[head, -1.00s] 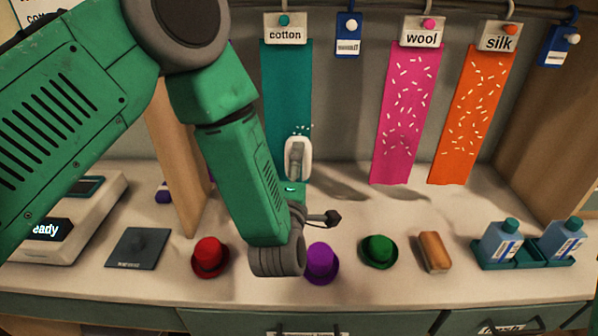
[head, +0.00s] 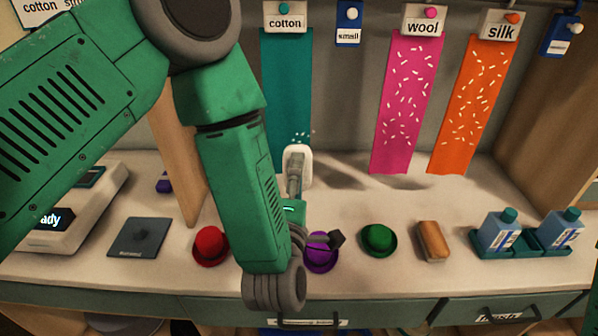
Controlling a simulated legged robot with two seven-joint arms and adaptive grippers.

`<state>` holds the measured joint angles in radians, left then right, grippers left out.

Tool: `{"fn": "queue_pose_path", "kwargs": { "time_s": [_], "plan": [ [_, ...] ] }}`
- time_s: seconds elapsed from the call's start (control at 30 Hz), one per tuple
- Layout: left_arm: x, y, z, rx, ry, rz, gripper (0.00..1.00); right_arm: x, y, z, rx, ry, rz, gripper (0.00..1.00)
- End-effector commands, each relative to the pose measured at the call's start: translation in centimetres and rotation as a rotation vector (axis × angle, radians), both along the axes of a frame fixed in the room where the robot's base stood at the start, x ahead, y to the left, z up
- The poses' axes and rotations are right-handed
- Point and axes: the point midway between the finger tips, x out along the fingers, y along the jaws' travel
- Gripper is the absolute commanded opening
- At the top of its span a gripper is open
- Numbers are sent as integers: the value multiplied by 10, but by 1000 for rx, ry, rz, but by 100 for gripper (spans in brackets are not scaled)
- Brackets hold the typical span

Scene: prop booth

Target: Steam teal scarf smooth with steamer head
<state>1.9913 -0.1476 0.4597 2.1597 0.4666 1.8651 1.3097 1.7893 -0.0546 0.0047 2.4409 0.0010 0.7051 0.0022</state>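The teal scarf (head: 287,90) hangs under a "cotton" tag at the back, left of centre. Its surface looks plain except for a small cluster of white specks near the lower right edge. The steamer head (head: 304,163), a white oval plate with a grey neck and green handle, is upright over the scarf's bottom end. I cannot tell if it touches the cloth. My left gripper (head: 298,218) appears shut on the handle, as the steamer moves with it. Its fingers are mostly hidden behind my green forearm; one dark fingertip shows. My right gripper is not in view.
A pink wool scarf (head: 404,100) and an orange silk scarf (head: 473,100) hang to the right, with white marks. Red (head: 209,245), purple (head: 321,258) and green (head: 378,240) hats, a brush (head: 432,240) and bottles (head: 498,235) line the counter.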

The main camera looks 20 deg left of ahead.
Motion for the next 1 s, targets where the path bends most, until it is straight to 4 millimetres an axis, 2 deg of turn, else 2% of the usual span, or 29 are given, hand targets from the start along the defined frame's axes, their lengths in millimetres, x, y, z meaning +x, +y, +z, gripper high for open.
{"fn": "queue_pose_path", "kwargs": {
  "time_s": [0.4, 0.6, 0.73, 1.0],
  "plan": [
    [-47, -14, 0, -1, 0, -3, 41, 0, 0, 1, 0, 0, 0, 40],
    [-68, -22, -2, -1, -3, -6, 41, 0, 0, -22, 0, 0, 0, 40],
    [-75, -22, 0, 1, -4, -2, 41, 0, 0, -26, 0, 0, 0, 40],
    [-75, -21, 1, -1, -2, 0, 41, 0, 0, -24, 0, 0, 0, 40]
  ]
}}
